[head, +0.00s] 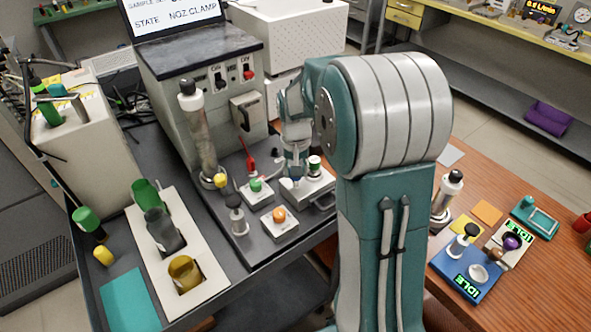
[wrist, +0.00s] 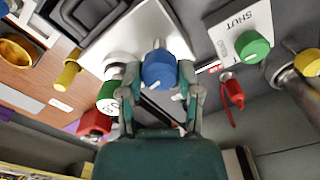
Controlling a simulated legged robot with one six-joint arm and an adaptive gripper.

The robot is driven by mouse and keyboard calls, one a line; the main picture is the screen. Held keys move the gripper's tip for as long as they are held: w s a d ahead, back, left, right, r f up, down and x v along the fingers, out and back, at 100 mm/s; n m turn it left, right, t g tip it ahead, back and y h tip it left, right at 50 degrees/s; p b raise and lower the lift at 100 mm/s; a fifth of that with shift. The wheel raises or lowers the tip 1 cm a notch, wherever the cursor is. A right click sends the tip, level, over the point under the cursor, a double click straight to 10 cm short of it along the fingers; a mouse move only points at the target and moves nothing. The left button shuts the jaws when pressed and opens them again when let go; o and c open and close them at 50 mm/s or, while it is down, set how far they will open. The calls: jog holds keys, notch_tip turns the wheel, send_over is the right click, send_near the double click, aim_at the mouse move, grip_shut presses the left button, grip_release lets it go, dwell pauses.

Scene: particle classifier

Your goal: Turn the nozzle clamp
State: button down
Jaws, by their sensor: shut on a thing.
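My gripper (wrist: 158,90) points down at a blue knob (wrist: 157,70) on a white plate (wrist: 112,32), with a finger on each side of it, shut on it. A white line marks the knob's face. No label on this knob is readable, so I cannot confirm that it is the nozzle clamp. In the head view my gripper (head: 296,172) is over the same white plate (head: 318,190), and my arm hides part of the area.
A green-and-white knob (wrist: 108,94) sits close beside my gripper. A red lever (wrist: 233,92) and a green knob (wrist: 252,46) on a plate marked SHUT are on the other side. A tall metal-and-glass column (head: 198,135) stands left of my gripper. An orange knob (head: 279,215) is in front.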

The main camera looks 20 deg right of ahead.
jog(key=shift+s+f+m, duration=0.1)
jog(key=shift+f+m, duration=0.05)
jog(key=shift+m, duration=1.05)
jog(key=shift+c, duration=1.5)
grip_release()
jog(key=shift+a, duration=0.1)
jog(key=shift+r, duration=0.2)
jog(key=shift+r, duration=0.35)
notch_tip(320, 180, up, 11)
